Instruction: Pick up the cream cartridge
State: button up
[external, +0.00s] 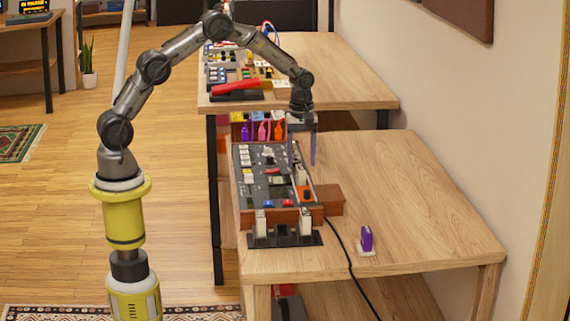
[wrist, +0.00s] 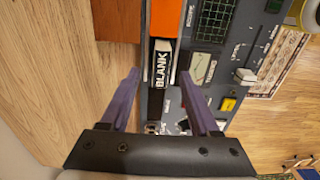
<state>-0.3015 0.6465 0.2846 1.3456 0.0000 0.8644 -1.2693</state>
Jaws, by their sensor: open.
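Two cream cartridges stand upright in a dark rack at the front of the console in the external view, one on the left (external: 261,222) and one on the right (external: 306,223). A pale cartridge labelled BLANK (wrist: 161,62) sits in a console slot in the wrist view, with orange next to it. I cannot tell which one the task means. My gripper (external: 301,162) points down over the right side of the console. It is open and empty. In the wrist view its purple fingers (wrist: 160,76) spread to either side of the BLANK cartridge, apart from it.
The console (external: 262,185) has several knobs and buttons. A purple cartridge (external: 366,238) stands on the wooden table (external: 430,215) to the right, near a black cable (external: 343,256). Several coloured cartridges (external: 262,131) stand behind the console. The table's right side is clear.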

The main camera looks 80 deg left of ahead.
aim_at(301, 167)
jog(key=shift+d+f, duration=0.15)
jog(key=shift+f, duration=1.65)
grip_shut()
